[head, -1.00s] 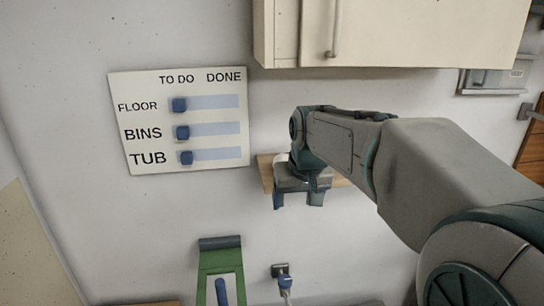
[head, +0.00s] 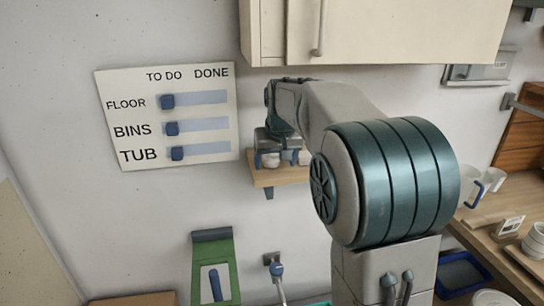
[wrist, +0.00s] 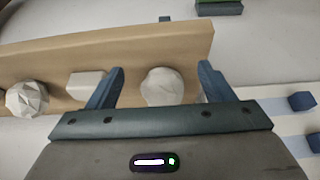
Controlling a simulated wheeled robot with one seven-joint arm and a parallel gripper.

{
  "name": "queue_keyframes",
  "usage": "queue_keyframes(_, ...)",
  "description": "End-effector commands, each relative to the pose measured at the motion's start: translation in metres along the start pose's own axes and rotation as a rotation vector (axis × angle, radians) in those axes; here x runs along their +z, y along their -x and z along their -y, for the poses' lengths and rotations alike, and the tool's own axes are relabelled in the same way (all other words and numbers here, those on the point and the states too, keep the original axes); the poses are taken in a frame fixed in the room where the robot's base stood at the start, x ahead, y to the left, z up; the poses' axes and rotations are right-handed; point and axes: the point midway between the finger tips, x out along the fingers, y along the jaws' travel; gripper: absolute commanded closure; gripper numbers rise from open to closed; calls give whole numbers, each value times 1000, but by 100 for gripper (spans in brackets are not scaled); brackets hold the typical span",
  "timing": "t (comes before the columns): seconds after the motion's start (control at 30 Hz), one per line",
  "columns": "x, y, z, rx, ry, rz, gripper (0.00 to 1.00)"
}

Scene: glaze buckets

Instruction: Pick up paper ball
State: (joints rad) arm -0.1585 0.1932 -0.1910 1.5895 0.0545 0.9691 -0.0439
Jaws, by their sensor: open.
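Three pale things lie on a wooden wall shelf (head: 290,174), which also shows in the wrist view (wrist: 125,50). A rounded white lump (wrist: 163,87) sits between my fingers with a gap on each side. A white ball with sharp facets (wrist: 27,99) lies at the left of the wrist view, outside my fingers. A small white block (wrist: 88,85) lies between them, beside my left finger. I cannot tell for certain which round one is the paper ball. My gripper (wrist: 161,72) is open and empty; in the head view my arm partly hides the shelf.
A board with blue sliders (head: 172,129) hangs left of the shelf, its edge close to my gripper in the wrist view. A cabinet (head: 400,35) hangs above. A counter with mugs (head: 473,190) stands right.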

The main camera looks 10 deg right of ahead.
Motion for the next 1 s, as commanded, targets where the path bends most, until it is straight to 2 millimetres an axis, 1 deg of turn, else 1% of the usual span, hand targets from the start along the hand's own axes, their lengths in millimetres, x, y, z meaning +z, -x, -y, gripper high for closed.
queue_keyframes(0.03, -8, -2, 0, 1, 0, 2, 25)
queue_keyframes(0.1, -18, -5, 0, 2, -1, 2, 25)
queue_keyframes(0.27, -34, -13, 0, 1, -1, 2, 25)
queue_keyframes(0.4, -33, -24, 0, 1, 0, 2, 25)
queue_keyframes(0.63, -33, -26, 0, 0, 0, 1, 25)
queue_keyframes(0.67, -33, -26, 0, 0, 0, 1, 34)
queue_keyframes(0.7, -33, -26, 0, 0, 0, 1, 45)
queue_keyframes(0.77, -32, -26, 0, 0, 0, 1, 62)
queue_keyframes(0.8, -32, -26, 0, 0, 0, 1, 72)
queue_keyframes(1.0, -32, -26, 0, 0, 0, 1, 73)
